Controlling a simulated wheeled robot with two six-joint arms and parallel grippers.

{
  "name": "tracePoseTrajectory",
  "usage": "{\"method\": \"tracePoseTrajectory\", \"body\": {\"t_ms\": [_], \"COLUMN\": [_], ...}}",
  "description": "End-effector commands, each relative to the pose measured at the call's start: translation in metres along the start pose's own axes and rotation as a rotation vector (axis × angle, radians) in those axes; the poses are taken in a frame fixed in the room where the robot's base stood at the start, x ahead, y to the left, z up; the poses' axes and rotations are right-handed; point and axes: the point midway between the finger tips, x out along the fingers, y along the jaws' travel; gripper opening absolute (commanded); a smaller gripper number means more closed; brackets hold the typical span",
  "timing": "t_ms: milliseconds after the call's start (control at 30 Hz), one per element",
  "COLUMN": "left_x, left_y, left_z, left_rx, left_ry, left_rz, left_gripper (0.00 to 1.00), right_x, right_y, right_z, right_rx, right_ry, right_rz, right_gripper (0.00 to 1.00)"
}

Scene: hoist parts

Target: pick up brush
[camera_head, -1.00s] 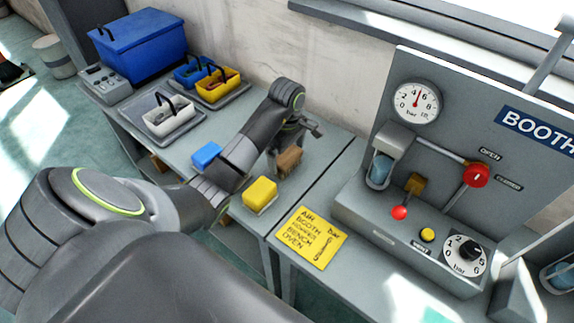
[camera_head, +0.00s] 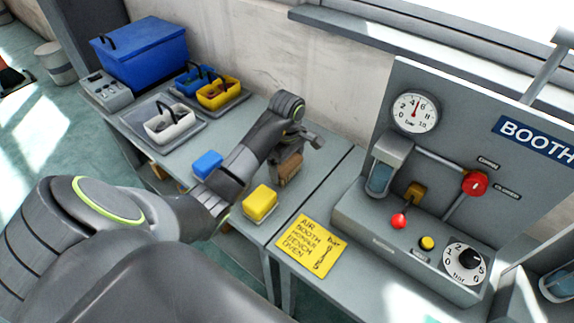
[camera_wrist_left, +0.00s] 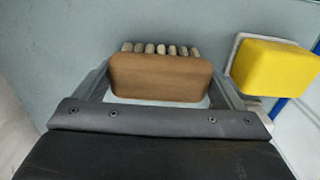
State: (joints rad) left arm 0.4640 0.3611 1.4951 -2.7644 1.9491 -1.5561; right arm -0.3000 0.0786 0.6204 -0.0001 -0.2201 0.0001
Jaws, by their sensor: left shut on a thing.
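The brush has a brown block-shaped body (camera_wrist_left: 160,77) with a row of pale bristle tufts along its far edge in the left wrist view. In the head view the brush (camera_head: 289,170) is partly hidden under my left arm, over the grey bench. My left gripper (camera_wrist_left: 160,90) is shut on the brush, with one finger at each end of the block. In the head view my left gripper (camera_head: 287,152) is mostly hidden by its own wrist. I cannot tell whether the brush touches the bench. My right gripper is not in view.
A yellow block (camera_head: 260,203) sits close to the brush, and a blue block (camera_head: 207,164) lies left of my arm. White, blue and yellow baskets (camera_head: 169,124) stand at the back left. A booth panel (camera_head: 470,130) with gauge and knobs stands at right.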

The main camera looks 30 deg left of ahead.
Motion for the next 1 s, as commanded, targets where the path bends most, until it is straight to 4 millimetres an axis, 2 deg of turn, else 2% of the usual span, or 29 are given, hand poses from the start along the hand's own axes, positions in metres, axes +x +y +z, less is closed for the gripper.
{"method": "tracePoseTrajectory", "body": {"t_ms": [133, 200, 600, 767, 1000], "left_x": [-0.02, -0.032, -0.083, -0.093, -0.093], "left_y": [0.001, 0.0, 0.0, 0.0, 0.0], "left_z": [-0.001, 0.0, 0.0, 0.0, 0.0], "left_rx": [0.002, 0.0, 0.001, 0.001, 0.001], "left_ry": [0.003, 0.001, 0.001, 0.0, 0.0], "left_rz": [0.006, 0.002, 0.001, 0.0, 0.0], "left_gripper": [0.66, 0.66, 0.66, 0.66, 0.66], "right_x": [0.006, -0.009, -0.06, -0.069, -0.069], "right_y": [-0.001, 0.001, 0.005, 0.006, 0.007], "right_z": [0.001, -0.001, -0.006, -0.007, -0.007], "right_rx": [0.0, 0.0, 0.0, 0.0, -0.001], "right_ry": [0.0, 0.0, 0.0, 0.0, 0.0], "right_rz": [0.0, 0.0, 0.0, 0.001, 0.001], "right_gripper": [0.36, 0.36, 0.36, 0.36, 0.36]}}
